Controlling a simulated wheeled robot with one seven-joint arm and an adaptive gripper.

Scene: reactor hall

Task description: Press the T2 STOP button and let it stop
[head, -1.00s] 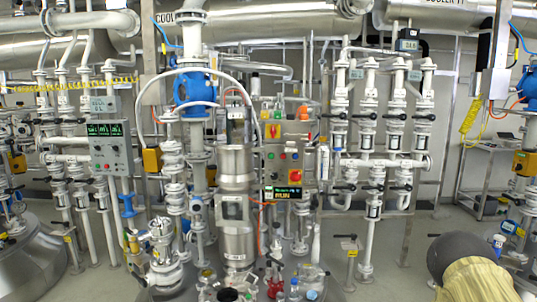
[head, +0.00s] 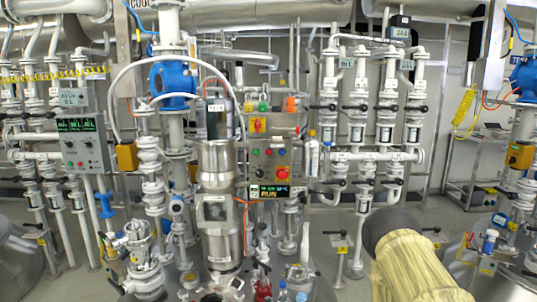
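A grey control panel (head: 272,165) hangs just right of the tall steel vessel in the middle of the head view. Its face carries a small row of coloured buttons, with a larger red button (head: 283,172) below them at the right. Under the buttons, a lit display (head: 269,192) reads "RUN" in yellow below a green line. The button labels are too small to read, so I cannot tell which one is T2 STOP. My arm, in a pale yellow sleeve with a dark rounded end, shows at the lower right, apart from the panel. My gripper is not in view.
A steel vessel (head: 217,190) stands left of the panel, with a white hose arching above it. Bottles and glassware (head: 283,290) stand low in front. A second panel (head: 82,142) with green displays is at the left. White valve pipes (head: 357,120) stand at the right.

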